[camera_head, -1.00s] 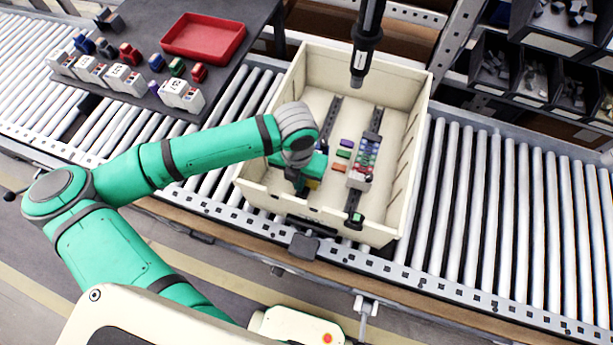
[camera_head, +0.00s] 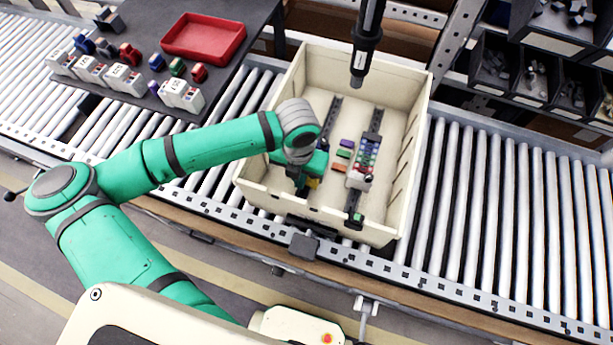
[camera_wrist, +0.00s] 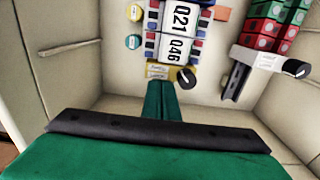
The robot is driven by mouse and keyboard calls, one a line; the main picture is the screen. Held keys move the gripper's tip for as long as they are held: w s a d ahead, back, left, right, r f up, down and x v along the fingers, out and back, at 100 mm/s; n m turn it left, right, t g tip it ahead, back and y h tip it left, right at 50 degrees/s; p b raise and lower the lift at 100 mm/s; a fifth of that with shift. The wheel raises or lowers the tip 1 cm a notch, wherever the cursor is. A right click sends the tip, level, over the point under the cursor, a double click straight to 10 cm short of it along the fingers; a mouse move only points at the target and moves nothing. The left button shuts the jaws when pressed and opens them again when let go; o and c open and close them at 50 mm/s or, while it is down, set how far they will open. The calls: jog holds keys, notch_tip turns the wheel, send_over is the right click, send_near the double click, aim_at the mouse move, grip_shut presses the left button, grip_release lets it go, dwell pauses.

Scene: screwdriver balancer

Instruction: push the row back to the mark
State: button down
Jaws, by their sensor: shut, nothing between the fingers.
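My gripper (camera_head: 303,182) points down into the cream crate (camera_head: 400,215), over the front part of the left rail (camera_head: 331,112). Its green fingers (camera_wrist: 160,92) are shut and empty. In the wrist view, a row of white modules (camera_wrist: 173,45) marked Q21 and Q46 lies straight ahead of the fingertips, with red and blue bits along its sides. A yellow end piece (camera_wrist: 158,71) and a black knob (camera_wrist: 187,78) are at its near end. The fingertips are right at the yellow piece; I cannot tell whether they touch. In the head view my arm hides most of this row. I cannot make out a mark.
A second rail (camera_head: 354,208) on the right carries green, red and blue blocks (camera_head: 367,153). Loose purple, green and orange pieces (camera_head: 339,167) lie between the rails. A dark tool (camera_head: 366,45) hangs above the crate. The crate's walls surround my gripper.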

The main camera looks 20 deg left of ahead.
jog(key=shift+w+r, duration=0.1)
jog(key=shift+w, duration=1.2)
jog(key=shift+s, duration=0.1)
jog(key=shift+w+d, duration=0.1)
jog(key=shift+w, duration=1)
dwell(3.1)
jog(key=shift+s, duration=0.5)
dwell(0.7)
jog(key=shift+r, duration=0.1)
jog(key=shift+r, duration=0.85)
